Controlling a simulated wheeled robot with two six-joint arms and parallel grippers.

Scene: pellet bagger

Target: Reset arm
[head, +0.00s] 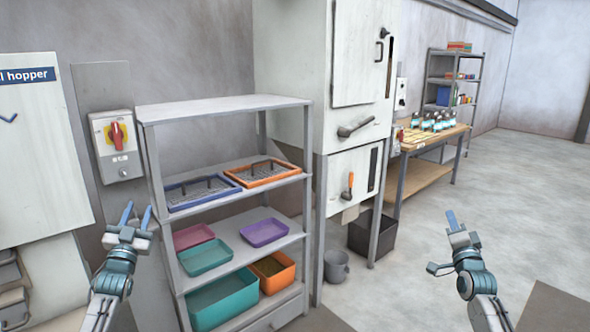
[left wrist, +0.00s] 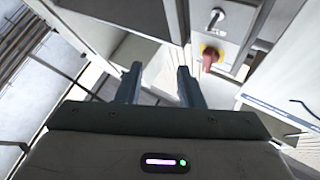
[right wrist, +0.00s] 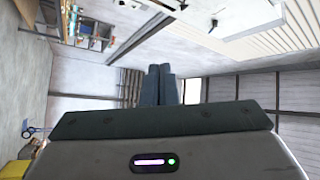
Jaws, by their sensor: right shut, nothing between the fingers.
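My left gripper (head: 138,208) is raised at the left of the head view, in front of the left side of the grey shelf rack. Its two fingers stand apart with nothing between them, as the left wrist view also shows (left wrist: 160,72). My right gripper (head: 452,215) is raised at the right, over open floor. Its fingers are together and empty, pointing up, and the right wrist view shows them side by side (right wrist: 159,70).
A grey shelf rack (head: 220,106) holds wire-mesh trays and coloured bins. Left of it is a red rotary switch (head: 117,136). A white machine (head: 350,110) stands behind, with a black bin (head: 374,236) and grey bucket (head: 336,266) below.

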